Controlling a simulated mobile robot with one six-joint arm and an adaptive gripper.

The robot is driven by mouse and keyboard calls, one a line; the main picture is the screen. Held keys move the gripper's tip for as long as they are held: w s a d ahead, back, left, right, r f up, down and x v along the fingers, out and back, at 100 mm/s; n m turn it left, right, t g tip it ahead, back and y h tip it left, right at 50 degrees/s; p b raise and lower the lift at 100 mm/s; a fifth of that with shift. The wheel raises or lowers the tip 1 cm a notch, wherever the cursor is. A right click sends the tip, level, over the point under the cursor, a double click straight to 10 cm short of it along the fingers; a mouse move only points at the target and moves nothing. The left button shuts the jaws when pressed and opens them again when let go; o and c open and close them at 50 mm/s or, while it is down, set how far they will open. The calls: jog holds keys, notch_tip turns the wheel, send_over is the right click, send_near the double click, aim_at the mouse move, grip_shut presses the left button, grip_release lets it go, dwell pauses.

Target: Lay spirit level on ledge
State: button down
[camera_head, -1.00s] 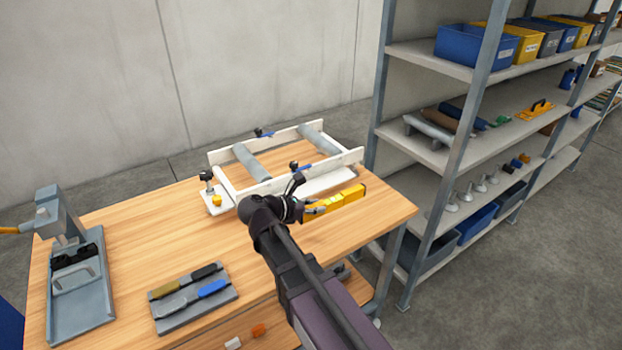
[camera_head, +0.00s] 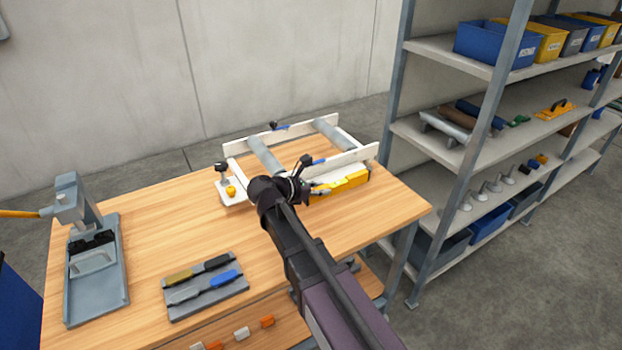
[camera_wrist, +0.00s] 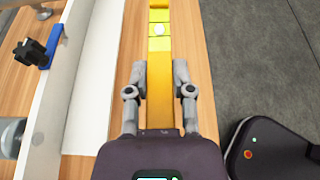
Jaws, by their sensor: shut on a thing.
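The spirit level (camera_head: 346,183) is a long yellow bar with a pale vial. My gripper (camera_head: 316,188) is shut on it near one end, and the bar extends to the right along the front of the white frame. In the wrist view the level (camera_wrist: 160,55) runs straight away between the grey fingers. The white ledge (camera_wrist: 98,75) lies to its left, parallel to it, with a strip of bare wood showing between. In the head view the level and my arm hide most of the ledge. Contact with the tabletop cannot be told.
The white frame (camera_head: 349,159) with grey rollers (camera_head: 264,155) and blue-handled clamps stands at the table's back. A grey tool tray (camera_head: 205,286) and a press-like device (camera_head: 95,270) are at left. Shelving (camera_head: 468,70) stands to the right. The middle of the wooden tabletop (camera_head: 180,225) is clear.

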send_over(311, 177)
jog(key=s, duration=0.5)
jog(key=shift+s+d+f+b, duration=0.2)
jog(key=shift+d+f+b, duration=0.15)
jog(key=shift+f+b, duration=0.1)
jog(key=shift+w+a, duration=0.2)
jog(key=shift+w, duration=0.3)
jog(key=shift+w+f+b, duration=0.15)
jog(key=shift+f+b, duration=0.15)
jog(key=shift+f, duration=0.05)
jog(key=shift+f+b, duration=1.45)
jog(key=shift+f, duration=0.15)
jog(key=c, duration=0.8)
grip_release()
jog(key=shift+o, duration=0.2)
